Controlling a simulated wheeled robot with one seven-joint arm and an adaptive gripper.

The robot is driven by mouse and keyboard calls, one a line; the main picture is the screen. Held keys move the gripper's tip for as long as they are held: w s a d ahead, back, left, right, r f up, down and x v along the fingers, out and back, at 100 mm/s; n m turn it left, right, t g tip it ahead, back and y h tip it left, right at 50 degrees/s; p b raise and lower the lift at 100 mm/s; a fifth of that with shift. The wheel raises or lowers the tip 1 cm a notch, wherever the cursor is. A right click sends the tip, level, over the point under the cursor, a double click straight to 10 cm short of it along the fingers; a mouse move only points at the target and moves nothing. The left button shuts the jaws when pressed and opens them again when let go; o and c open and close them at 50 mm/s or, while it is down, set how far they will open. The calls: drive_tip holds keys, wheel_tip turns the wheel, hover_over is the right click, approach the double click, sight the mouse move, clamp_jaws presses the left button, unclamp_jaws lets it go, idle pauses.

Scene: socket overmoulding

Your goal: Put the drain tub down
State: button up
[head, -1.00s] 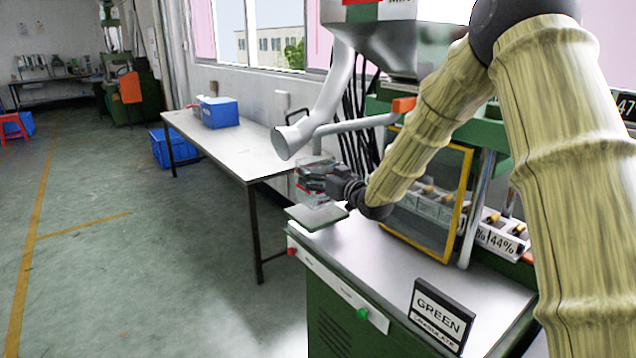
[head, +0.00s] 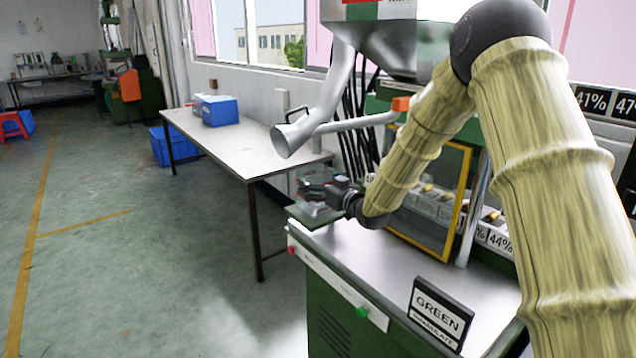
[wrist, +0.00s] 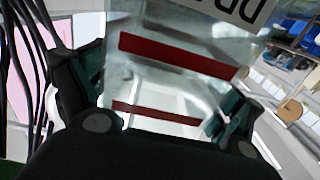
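The drain tub (wrist: 175,85) is clear, with two dark red bands and a white label partly cut off at the top of the wrist view. My gripper (wrist: 162,105) has a finger on each side of the tub and appears shut on it. In the head view the tub (head: 312,208) is small, at the left end of the machine's bench, low over a flat grey-green plate (head: 334,222). My gripper (head: 318,190) reaches it from the right. I cannot tell whether the tub's base touches the plate.
The metal bench top (head: 385,268) is clear in front of the arm. A GREEN granulate sign (head: 440,312) stands near its front. A yellow-framed guard (head: 455,215) is behind the arm. A silver spout (head: 300,132) hangs above the tub. A white table (head: 235,145) stands beyond.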

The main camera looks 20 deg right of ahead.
idle(0.3)
drive_tip(key=shift+r, duration=0.2)
drive_tip(key=v, duration=1.2)
drive_tip(key=shift+b, duration=0.4)
